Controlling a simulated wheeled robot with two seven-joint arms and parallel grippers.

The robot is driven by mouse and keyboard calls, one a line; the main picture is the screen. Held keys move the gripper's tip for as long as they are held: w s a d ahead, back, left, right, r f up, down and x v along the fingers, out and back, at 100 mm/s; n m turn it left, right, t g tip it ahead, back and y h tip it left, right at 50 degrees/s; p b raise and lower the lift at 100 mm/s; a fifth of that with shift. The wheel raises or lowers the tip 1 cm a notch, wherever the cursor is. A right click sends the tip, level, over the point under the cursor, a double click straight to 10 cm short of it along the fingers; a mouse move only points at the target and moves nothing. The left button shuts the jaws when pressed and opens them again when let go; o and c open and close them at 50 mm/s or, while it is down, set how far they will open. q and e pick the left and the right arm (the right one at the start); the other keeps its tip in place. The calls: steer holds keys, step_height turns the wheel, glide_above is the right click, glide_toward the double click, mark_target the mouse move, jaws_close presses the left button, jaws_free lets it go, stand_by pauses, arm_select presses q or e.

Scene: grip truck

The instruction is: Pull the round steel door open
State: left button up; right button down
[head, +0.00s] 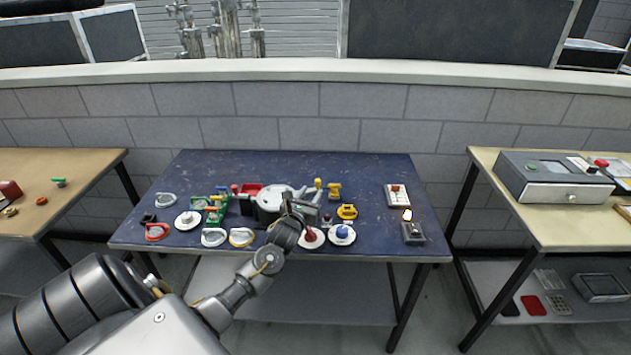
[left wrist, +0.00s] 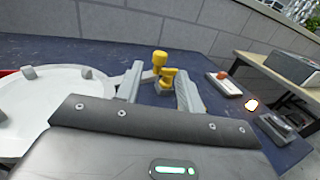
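The round steel door (head: 271,198) is a pale grey disc near the middle of the blue table; its large flat face fills the left side of the left wrist view (left wrist: 45,100). A grey bar runs from its right side towards a yellow knob (head: 318,184), which shows beyond the fingers in the left wrist view (left wrist: 160,59). My left gripper (head: 295,207) is just right of the disc, partly covering its right edge. Its fingers are apart in the left wrist view (left wrist: 158,92), with nothing seen held between them. My right gripper is out of view.
A yellow fixture (head: 334,190) stands right of the knob. Several handles and knobs crowd the table's front, including a red knob (head: 311,236) and a blue knob (head: 342,232). A switch box (head: 396,195) and a lit lamp (head: 407,215) are at right. The back left is clear.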

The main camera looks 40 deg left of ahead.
mark_target(317, 184)
arm_select(q)
steer(key=x, duration=0.7)
steer(key=shift+w+p, duration=0.15)
steer(key=shift+p, duration=0.15)
steer(key=shift+c, duration=0.4)
jaws_close()
